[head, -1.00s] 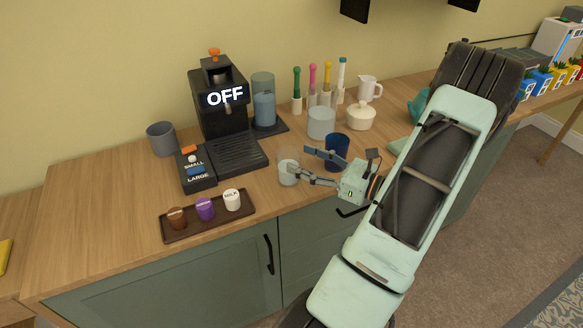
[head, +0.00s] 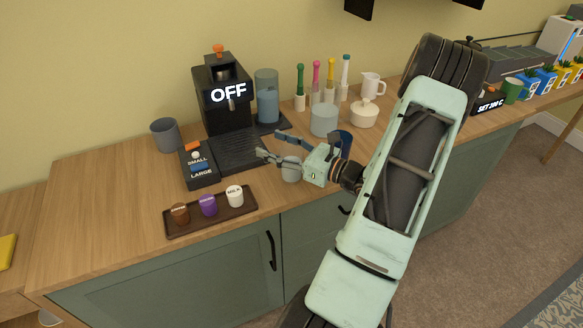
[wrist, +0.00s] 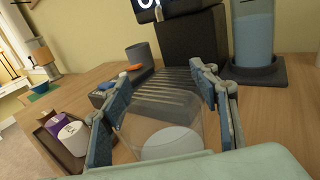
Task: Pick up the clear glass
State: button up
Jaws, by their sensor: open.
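The clear glass (head: 291,174) stands on the wooden counter in front of the coffee machine, partly hidden by my gripper in the head view. In the wrist view the clear glass (wrist: 165,120) is see-through with a whitish bottom and sits between my two fingers. My gripper (head: 270,146) is open, with one finger on each side of the glass. In the wrist view my gripper (wrist: 160,76) shows gaps beside the glass, though I cannot tell whether either finger touches it.
The coffee machine (head: 222,98) with its drip tray is behind the glass. A dark tray (head: 222,219) with several small pods lies to the left front. A grey cup (head: 165,134) stands at the left.

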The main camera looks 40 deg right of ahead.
grip_shut()
dwell(0.9)
